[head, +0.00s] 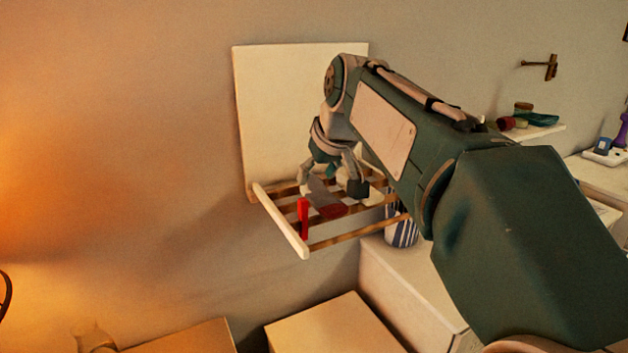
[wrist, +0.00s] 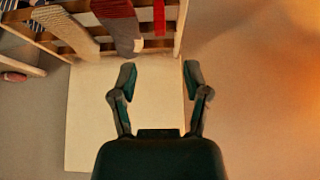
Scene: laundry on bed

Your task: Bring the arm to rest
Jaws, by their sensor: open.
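My gripper (head: 333,184) is at the end of my green arm, over a slatted wooden wall rack in the head view. In the wrist view its two fingers (wrist: 158,84) are spread apart with nothing between them. A grey and dark red cloth item, like a sock (head: 326,200), lies over the slats just below the fingers. It also shows at the top of the wrist view (wrist: 120,22), beyond the fingertips. My forearm hides part of the rack.
The rack (head: 290,232) folds out from a pale wall board (head: 280,110). A red strip (head: 303,217) hangs on its front. A shelf (head: 540,131) with small items is at right. Open wall lies left.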

